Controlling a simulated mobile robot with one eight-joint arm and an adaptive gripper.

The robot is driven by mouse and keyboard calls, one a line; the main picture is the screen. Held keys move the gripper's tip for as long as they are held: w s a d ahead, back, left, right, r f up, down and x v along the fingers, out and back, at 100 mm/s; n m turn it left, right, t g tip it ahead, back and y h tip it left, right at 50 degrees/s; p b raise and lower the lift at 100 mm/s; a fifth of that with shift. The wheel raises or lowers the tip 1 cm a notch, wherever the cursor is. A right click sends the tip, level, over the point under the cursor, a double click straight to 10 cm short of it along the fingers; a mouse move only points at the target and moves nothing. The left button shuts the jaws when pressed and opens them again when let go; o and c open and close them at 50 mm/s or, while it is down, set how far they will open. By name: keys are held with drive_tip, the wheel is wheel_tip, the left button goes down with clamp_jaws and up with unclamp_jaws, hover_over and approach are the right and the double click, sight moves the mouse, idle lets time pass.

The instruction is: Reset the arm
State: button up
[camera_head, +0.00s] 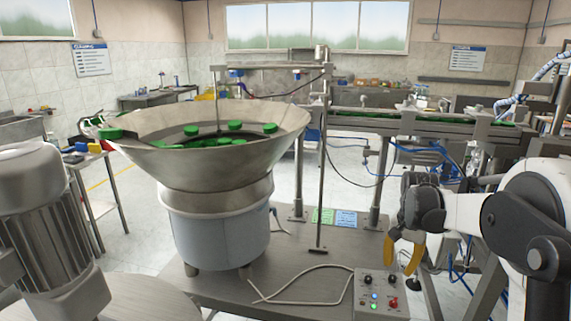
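My arm comes in from the right edge, and my gripper (402,268) hangs at its end with orange-yellow fingers pointing down. The fingers are spread apart with nothing seen between them. The cap feeder's metal bowl (210,160) stands left of centre with several green caps (235,125) inside.
A conveyor (440,125) with green caps runs across the back right. A metal pole (325,150) stands between bowl and arm. A motor (45,225) fills the lower left. A cable (290,285) lies on the grey table (225,287).

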drive_tip(key=s+a+r+n+t, duration=0.35)
drive_tip(key=s+a+r, duration=0.65)
drive_tip(key=s, duration=0.4)
drive_tip(key=s+a+f+n+t, duration=0.2)
drive_tip(key=s+a+n, duration=0.3)
drive_tip(key=s, duration=0.6)
drive_tip(key=shift+s+a+t, duration=0.25)
drive_tip(key=shift+s+t, duration=0.05)
drive_tip(key=shift+t, duration=0.15)
